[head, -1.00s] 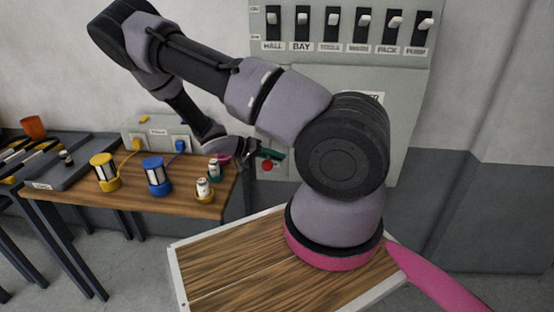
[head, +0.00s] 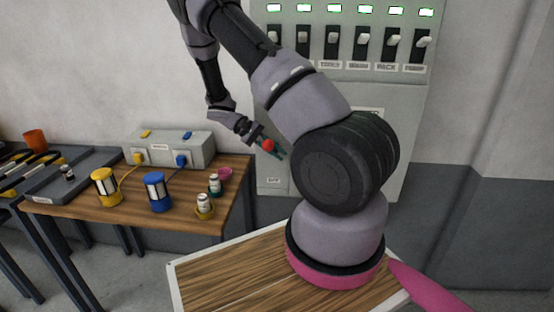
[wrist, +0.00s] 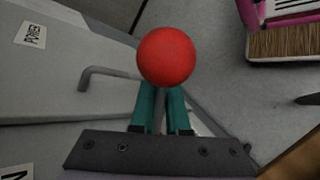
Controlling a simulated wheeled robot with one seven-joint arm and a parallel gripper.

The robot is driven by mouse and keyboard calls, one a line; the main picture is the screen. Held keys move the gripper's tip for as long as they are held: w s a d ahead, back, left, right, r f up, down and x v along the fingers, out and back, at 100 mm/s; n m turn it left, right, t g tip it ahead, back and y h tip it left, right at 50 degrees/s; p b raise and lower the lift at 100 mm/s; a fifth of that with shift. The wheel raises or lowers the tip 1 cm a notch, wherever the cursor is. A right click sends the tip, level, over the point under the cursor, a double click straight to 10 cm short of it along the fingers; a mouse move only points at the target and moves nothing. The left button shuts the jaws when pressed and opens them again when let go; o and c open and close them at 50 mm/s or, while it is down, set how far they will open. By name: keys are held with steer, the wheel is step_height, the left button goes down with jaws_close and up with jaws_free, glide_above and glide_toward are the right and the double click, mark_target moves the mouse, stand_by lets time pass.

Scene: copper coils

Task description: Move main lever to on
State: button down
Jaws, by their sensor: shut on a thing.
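The main lever's red ball knob (head: 268,145) shows in front of the left edge of the grey switch panel (head: 272,120). In the wrist view the red knob (wrist: 166,56) sits at the tips of my gripper's teal fingers (wrist: 161,97), which are shut on it. In the head view my gripper (head: 275,150) is at the knob, left of my arm's large black joint. An "OFF" label (head: 273,181) is low on the panel. The lever's shaft and pivot are mostly hidden by my fingers and arm.
Small switches (head: 362,40) line the panel under green lights. A wooden table (head: 120,212) at left carries yellow (head: 106,188) and blue (head: 157,192) coils, small jars and a grey socket box (head: 190,150). A grey bar handle (wrist: 105,76) is beside the knob in the wrist view.

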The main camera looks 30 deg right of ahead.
steer(key=shift+w+d+r+n+g+y, duration=0.15)
steer(key=shift+w+r+n+g, duration=0.1)
steer(key=shift+r, duration=0.15)
steer(key=shift+w+d+r+n+g+y, duration=0.1)
steer(key=shift+w+r+n+g+y, duration=0.05)
steer(key=shift+r+n+g, duration=0.15)
steer(key=shift+r, duration=0.1)
steer(key=c, duration=0.9)
jaws_free()
steer(key=shift+a, duration=0.1)
steer(key=v, duration=1)
steer(key=shift+w+a+r, duration=0.15)
steer(key=shift+w+r, duration=0.05)
steer(key=shift+w, duration=0.05)
